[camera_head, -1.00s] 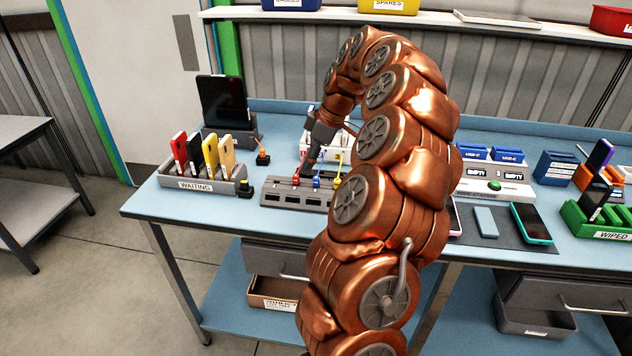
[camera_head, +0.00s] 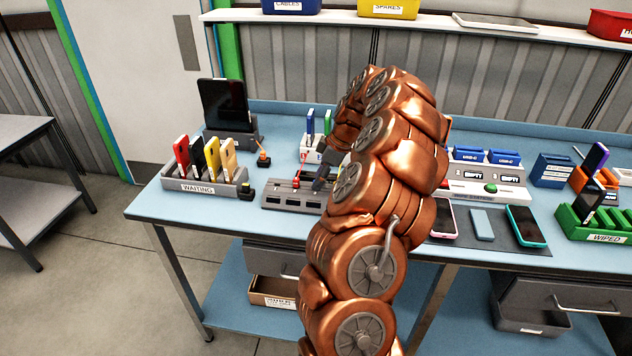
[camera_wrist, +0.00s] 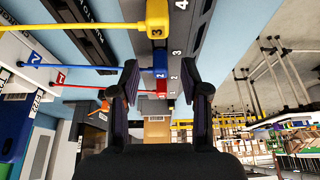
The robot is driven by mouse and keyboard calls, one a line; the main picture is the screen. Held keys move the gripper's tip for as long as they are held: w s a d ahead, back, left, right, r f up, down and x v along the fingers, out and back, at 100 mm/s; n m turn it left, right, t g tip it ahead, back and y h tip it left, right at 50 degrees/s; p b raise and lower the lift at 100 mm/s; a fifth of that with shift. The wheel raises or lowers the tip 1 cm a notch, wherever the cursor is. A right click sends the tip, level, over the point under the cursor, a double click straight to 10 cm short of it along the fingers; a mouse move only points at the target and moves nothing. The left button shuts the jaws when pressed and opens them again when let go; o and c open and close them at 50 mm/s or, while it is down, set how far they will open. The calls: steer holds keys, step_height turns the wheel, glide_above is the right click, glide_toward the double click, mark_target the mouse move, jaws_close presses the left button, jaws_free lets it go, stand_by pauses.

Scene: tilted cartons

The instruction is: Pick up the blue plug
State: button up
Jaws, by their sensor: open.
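The blue plug (camera_wrist: 160,60) sits in the numbered dark strip in the wrist view, with a blue cable running left from it. My gripper (camera_wrist: 160,80) is open, with one dark finger on each side of the line of plugs near the blue one. I cannot tell whether either finger touches it. In the head view my gripper (camera_head: 322,181) is low at the plug strip (camera_head: 284,203) and hides the blue plug.
The yellow plug (camera_wrist: 157,18) is beside the blue one at slot 3. The red plug (camera_wrist: 161,86) is on its other side. A grey WAITING rack (camera_head: 205,188) with several phones stands left of the strip. Phones lie on a dark mat to the right.

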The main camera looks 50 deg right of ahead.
steer(key=shift+x, duration=0.85)
steer(key=shift+r, duration=0.1)
jaws_close()
steer(key=shift+r, duration=0.1)
steer(key=shift+r+b, duration=1)
steer(key=shift+r, duration=0.65)
steer(key=s+r+b, duration=0.1)
steer(key=s+b, duration=0.4)
steer(key=s, duration=1.1)
steer(key=shift+r, duration=0.25)
steer(key=shift+d+r, duration=0.15)
steer(key=shift+r, duration=0.7)
steer(key=shift+r, duration=1.35)
